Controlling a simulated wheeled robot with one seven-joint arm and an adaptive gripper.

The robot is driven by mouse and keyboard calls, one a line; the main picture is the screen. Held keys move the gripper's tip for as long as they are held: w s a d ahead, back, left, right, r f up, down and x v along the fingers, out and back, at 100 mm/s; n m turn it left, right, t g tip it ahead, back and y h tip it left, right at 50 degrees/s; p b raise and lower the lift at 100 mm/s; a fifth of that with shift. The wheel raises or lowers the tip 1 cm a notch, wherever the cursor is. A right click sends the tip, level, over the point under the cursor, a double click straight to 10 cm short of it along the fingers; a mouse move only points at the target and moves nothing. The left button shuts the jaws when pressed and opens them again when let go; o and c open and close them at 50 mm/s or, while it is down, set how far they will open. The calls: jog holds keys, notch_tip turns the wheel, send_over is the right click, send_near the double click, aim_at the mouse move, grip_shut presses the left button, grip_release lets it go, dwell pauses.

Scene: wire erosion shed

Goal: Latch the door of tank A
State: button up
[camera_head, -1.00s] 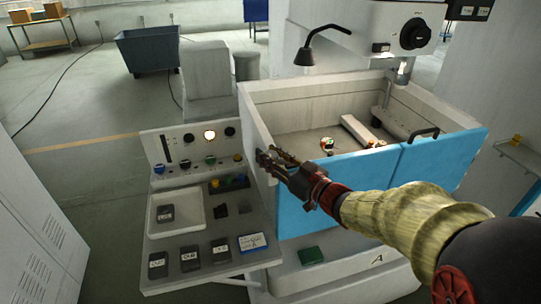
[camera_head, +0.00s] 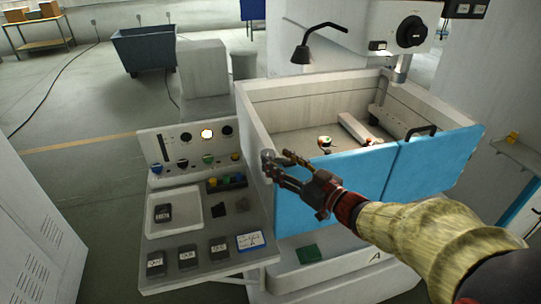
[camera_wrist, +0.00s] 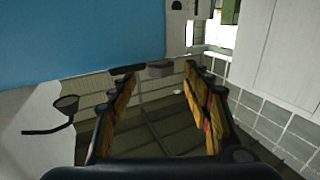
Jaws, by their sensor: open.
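The blue door of tank A (camera_head: 435,158) forms the front of the pale tank (camera_head: 253,118), in two blue panels with a black handle (camera_head: 421,131) near the top of the right one. The door looks closed against the tank. My gripper (camera_head: 276,164) is open at the left end of the blue front, near the tank's front left corner. A small rounded grey piece (camera_head: 267,156) shows at the fingertips; I cannot tell whether it is the latch. In the wrist view, my open fingers (camera_wrist: 157,78) have a small grey piece (camera_wrist: 160,68) between their tips, and the blue door (camera_wrist: 80,35) fills the upper left.
A control console (camera_head: 150,145) with buttons, a white tray (camera_head: 151,210) and several dark blocks stands just left of the gripper. A lamp (camera_head: 301,52) and the machine head (camera_head: 362,20) hang over the tank.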

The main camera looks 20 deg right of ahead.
jog(key=v, duration=0.7)
dwell(0.4)
jog(key=w+d+r+m+g+h, duration=0.15)
jog(key=d+m+h, duration=0.25)
jog(key=d+h, duration=0.45)
jog(key=s+a+f+g, duration=0.2)
jog(key=s+a+g, duration=0.1)
jog(key=s, duration=0.4)
jog(key=s+a+f+g, duration=0.2)
jog(key=s+a+g, duration=0.1)
jog(key=s+a, duration=0.2)
jog(key=s+a+f+m+g, duration=0.1)
jog(key=s+a+f+g, duration=0.1)
jog(key=s+a, duration=0.3)
jog(key=s+g, duration=0.1)
jog(key=s, duration=0.3)
jog(key=shift+f+y, duration=0.2)
jog(key=shift+y, duration=0.15)
jog(key=shift+o, duration=0.2)
